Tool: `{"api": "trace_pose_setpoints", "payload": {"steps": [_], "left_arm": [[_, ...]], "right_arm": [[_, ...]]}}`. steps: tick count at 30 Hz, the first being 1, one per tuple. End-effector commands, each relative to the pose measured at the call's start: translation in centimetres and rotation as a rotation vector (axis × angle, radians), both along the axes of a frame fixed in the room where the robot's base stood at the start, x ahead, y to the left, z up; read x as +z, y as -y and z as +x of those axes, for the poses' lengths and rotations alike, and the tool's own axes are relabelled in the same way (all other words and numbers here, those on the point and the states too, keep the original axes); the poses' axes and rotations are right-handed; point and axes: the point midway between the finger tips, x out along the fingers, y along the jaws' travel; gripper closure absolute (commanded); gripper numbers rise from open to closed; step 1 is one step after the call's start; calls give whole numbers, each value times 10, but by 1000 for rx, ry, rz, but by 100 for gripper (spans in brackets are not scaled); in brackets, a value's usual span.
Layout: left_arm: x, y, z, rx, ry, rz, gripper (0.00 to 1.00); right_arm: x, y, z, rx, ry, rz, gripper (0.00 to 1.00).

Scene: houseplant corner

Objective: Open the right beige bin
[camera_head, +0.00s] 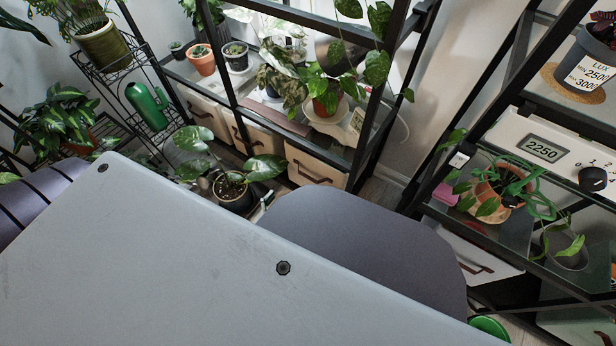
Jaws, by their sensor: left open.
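Three beige bins with brown handles stand in a row under the middle shelf. The right beige bin (300,163) is at the right end of the row, and its front looks in line with the shelf, pushed in. Its handle (311,176) is visible. The middle beige bin (262,140) and left beige bin (203,108) are to its left. A small dark and pale piece, apparently part of my left gripper (264,204), shows beside the black plant pot, left of and below the right bin; my own grey body hides most of it. I see nothing between its jaws. My right gripper is out of view.
A leafy plant in a black pot (234,197) stands on the floor before the bins. A black shelf post (384,90) rises right of the right bin. Another rack at right holds a meter (545,148) and potted plants.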

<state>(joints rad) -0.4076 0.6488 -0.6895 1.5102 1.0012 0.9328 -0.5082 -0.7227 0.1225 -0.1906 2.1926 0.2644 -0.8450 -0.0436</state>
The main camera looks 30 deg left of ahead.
Motion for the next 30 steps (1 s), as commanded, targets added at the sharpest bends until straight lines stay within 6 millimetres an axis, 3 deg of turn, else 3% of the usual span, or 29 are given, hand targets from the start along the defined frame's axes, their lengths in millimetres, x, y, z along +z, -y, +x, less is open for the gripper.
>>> {"api": "trace_pose_setpoints", "payload": {"steps": [8, 30], "left_arm": [[-1, 3, 22, 0, 2, -1, 0], [-1, 16, 108, -1, 2, -1, 0]], "right_arm": [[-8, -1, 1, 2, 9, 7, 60], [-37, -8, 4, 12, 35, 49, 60]]}}
